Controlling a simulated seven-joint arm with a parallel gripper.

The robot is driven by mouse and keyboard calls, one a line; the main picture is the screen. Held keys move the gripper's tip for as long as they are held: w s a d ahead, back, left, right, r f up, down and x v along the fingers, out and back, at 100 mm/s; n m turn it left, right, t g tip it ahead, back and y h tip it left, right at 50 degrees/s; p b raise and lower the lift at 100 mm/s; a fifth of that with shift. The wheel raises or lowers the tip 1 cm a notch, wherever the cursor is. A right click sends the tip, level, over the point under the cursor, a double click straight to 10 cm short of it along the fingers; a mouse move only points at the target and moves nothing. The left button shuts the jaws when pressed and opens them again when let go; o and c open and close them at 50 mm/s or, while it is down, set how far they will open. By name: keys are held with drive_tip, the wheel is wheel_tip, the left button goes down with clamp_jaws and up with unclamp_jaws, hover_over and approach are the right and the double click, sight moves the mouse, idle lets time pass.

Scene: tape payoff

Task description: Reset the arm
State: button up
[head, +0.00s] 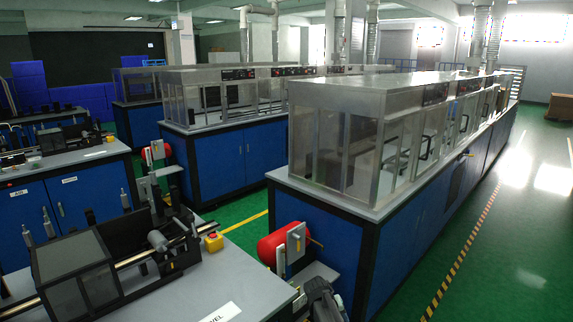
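My gripper and arm cannot be made out in the head view. A tape payoff bench (190,300) with a grey top stands at the lower left. On it are a dark box-shaped unit (75,268), a metal rail and a small grey roller (157,240). A yellow box with a red button (213,241) sits at the bench's back right. A dark grey part (322,300) at the bottom edge is cut off, and I cannot tell what it is.
A long blue machine with a clear-walled hood (335,150) fills the middle right. More blue benches (70,200) are at the left. The green floor (500,250) at the right is clear, with a striped yellow line.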

drive_tip(key=s+d+f+g+y, duration=0.1)
drive_tip(key=s+f+g, duration=0.1)
drive_tip(key=s+f, duration=0.85)
drive_tip(key=s+f+g+y, duration=0.15)
drive_tip(key=s+f, duration=0.55)
drive_tip(key=s, duration=0.7)
drive_tip(key=s+a+f+g+y, duration=0.1)
drive_tip(key=s+f+g, duration=0.1)
drive_tip(key=s, duration=1)
drive_tip(key=s+f+g+y, duration=0.1)
drive_tip(key=s+f+g, duration=0.2)
drive_tip(key=s, duration=0.9)
drive_tip(key=shift+s+a+f+m, duration=0.25)
drive_tip(key=shift+s+a+m, duration=0.05)
drive_tip(key=shift+a, duration=0.05)
